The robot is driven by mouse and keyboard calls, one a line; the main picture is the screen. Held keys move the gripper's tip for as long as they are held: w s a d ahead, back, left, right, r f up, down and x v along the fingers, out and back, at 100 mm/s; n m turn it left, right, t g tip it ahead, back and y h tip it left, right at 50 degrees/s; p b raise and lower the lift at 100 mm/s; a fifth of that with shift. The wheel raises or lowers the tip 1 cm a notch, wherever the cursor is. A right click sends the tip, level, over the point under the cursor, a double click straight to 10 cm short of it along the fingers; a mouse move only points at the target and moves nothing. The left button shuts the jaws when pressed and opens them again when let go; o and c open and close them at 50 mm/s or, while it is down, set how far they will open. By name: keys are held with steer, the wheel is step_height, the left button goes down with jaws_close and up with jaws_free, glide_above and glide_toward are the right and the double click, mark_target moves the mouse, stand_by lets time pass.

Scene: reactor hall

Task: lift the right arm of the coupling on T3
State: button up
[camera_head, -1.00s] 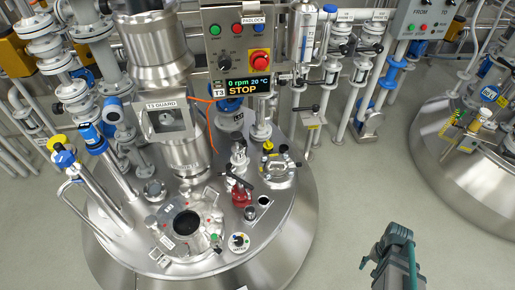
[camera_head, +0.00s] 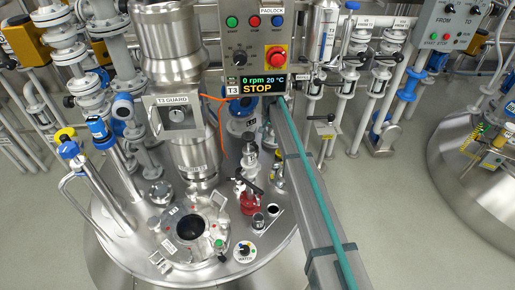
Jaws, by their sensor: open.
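The T3 vessel (camera_head: 130,215) has a round steel lid with fittings on top. The coupling (camera_head: 277,172) sits on the lid's right side, right of the red valve (camera_head: 249,198). Only a narrow left part of it shows; my grey arm with its teal cable crosses in front of the rest. The coupling's right arm is hidden behind my arm. My gripper's fingers do not show in this view, so I cannot see where they are relative to the coupling.
The T3 control panel with its STOP display (camera_head: 262,86) stands behind the lid, near my arm's upper end. Another vessel (camera_head: 475,150) is at the right, with clear floor between.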

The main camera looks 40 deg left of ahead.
steer(key=s+a+r, duration=0.1)
steer(key=s+a, duration=0.1)
steer(key=a, duration=0.5)
steer(key=f, duration=1)
steer(key=shift+d+f, duration=0.15)
steer(key=shift+d, duration=0.2)
jaws_close()
